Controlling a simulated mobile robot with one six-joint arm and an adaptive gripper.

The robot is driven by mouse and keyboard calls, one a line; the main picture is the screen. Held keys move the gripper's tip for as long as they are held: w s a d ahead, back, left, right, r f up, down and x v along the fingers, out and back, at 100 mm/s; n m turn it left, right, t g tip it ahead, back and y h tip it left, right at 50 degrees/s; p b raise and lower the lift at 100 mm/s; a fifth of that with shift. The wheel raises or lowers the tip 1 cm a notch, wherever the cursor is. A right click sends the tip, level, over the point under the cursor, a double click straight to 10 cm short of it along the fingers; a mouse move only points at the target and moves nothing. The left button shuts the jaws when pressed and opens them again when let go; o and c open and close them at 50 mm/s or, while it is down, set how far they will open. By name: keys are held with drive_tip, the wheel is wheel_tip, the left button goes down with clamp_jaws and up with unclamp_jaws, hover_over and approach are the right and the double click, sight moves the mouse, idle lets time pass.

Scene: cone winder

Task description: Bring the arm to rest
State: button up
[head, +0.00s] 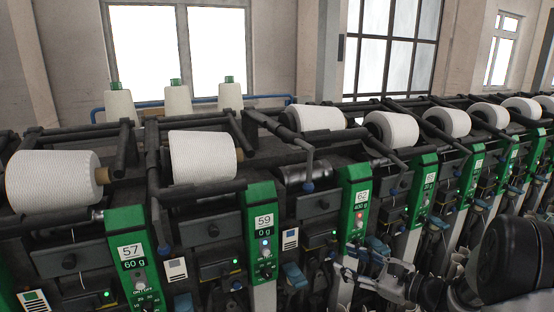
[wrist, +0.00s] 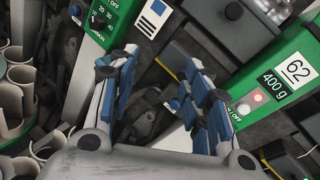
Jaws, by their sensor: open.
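My arm (head: 510,262) reaches in from the lower right of the head view, low in front of the winder's green panels. My gripper (head: 350,268) is at its left end, below the panel marked 62 (head: 355,210). In the wrist view my gripper (wrist: 152,70) is open, its two blue-padded fingers apart with nothing between them. Dark machine parts lie behind the fingers. The panel marked 62 also shows at the right of the wrist view (wrist: 285,80). I cannot tell how far the fingertips are from the machine.
The cone winder runs across the head view, with white yarn cones (head: 202,157) on its positions. Several thin cones (head: 178,100) stand behind it near the windows. Pale empty tubes (wrist: 15,95) show at the left of the wrist view.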

drive_tip(key=s+a+r+n+g+h, duration=0.1)
drive_tip(key=s+a+r+n+g, duration=0.25)
drive_tip(key=s+a+n, duration=0.5)
drive_tip(key=s+a+r+n+g+h, duration=0.1)
drive_tip(key=s+a+r+n+g, duration=0.35)
drive_tip(key=s, duration=0.65)
drive_tip(key=s+d+n+h, duration=0.3)
drive_tip(key=s+n+h, duration=0.1)
drive_tip(key=s, duration=0.3)
drive_tip(key=s+d+f+n+t+h, duration=0.1)
drive_tip(key=s+d+n+h, duration=0.2)
drive_tip(key=s+n+h, duration=0.2)
drive_tip(key=s, duration=0.3)
drive_tip(key=shift+s+d+n, duration=0.3)
drive_tip(key=shift+d+n, duration=0.1)
drive_tip(key=shift+c, duration=0.5)
